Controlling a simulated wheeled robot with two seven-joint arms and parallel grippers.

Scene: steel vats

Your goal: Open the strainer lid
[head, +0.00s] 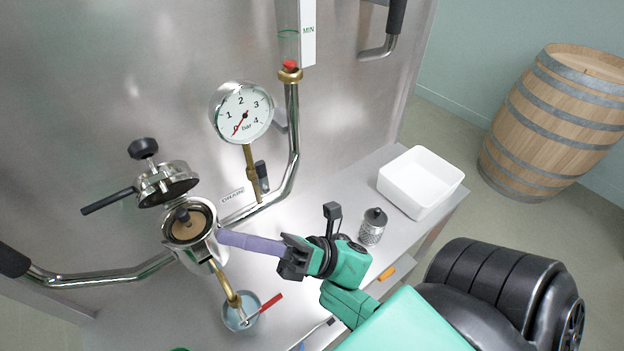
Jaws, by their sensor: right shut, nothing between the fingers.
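The strainer (196,243) is a steel cup on the pipe at the left. Its lid (166,184) stands raised and tilted above the far side of the cup, with a black knob on top and a black handle pointing left. The cup's mouth is uncovered, showing a tan disc and a dark knob inside. My right gripper (288,258) is shut and empty, to the right of the strainer. A lavender bar (250,244) spans from the gripper towards the cup; I cannot tell whether it touches the cup. My left gripper is not in view.
A pressure gauge (241,113) stands on a brass stem behind. A barrel (553,122) is beyond.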

